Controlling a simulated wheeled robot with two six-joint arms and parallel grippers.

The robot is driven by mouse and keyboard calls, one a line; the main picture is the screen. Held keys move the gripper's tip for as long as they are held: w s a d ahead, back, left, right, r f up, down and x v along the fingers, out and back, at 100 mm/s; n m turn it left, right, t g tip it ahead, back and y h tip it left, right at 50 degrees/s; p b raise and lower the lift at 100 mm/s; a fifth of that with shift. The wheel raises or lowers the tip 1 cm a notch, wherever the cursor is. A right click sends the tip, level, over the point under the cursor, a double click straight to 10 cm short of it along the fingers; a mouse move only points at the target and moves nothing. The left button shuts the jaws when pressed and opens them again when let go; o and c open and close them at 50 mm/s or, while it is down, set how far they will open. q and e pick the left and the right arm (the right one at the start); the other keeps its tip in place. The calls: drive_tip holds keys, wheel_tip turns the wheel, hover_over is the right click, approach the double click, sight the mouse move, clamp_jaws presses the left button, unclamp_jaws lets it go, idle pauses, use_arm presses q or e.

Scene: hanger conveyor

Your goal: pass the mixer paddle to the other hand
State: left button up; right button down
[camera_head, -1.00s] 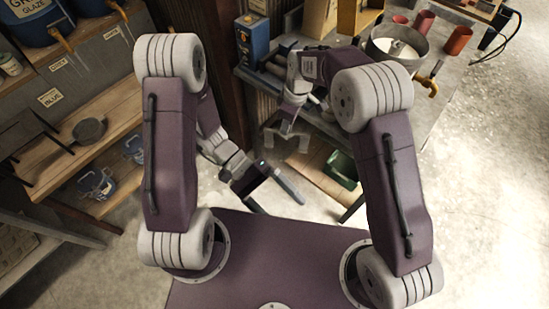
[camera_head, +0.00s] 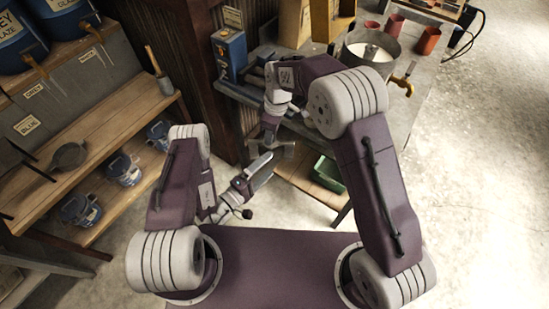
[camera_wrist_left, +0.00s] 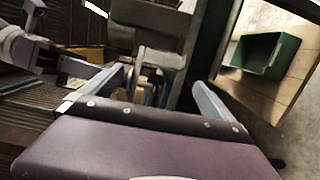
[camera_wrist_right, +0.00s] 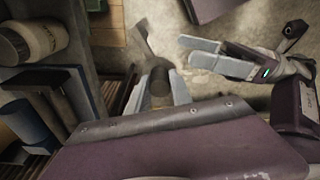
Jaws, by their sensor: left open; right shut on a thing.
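The mixer paddle has a dark round grip (camera_wrist_right: 159,84) held between my right gripper's fingers (camera_wrist_right: 163,78) in the right wrist view. A grey part of it runs away beyond the grip and widens at its end. In the head view my right gripper (camera_head: 270,136) hangs by the workbench, with a grey piece below it. My left gripper (camera_head: 257,167) is open and empty just below it, apart from the paddle as far as I can see. In the left wrist view grey metal parts show beyond my open left fingers (camera_wrist_left: 158,78); I cannot tell which are paddle.
The workbench (camera_head: 398,128) carries a blue tin (camera_head: 229,52), a pan (camera_head: 371,52) and red cups. A green box (camera_head: 328,174) sits low under it. Wooden shelves (camera_head: 105,115) with pots stand at left. The floor at right is clear.

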use_arm(q)
drive_tip(key=x, duration=0.9)
drive_tip(key=shift+w+d+r, duration=0.1)
drive_tip(key=shift+w+d, duration=0.1)
drive_tip(key=shift+d, duration=0.05)
drive_tip(key=c, duration=1.6)
use_arm(e)
drive_tip(key=c, duration=1.6)
unclamp_jaws()
drive_tip(key=o, duration=0.5)
drive_tip(key=shift+o, duration=0.2)
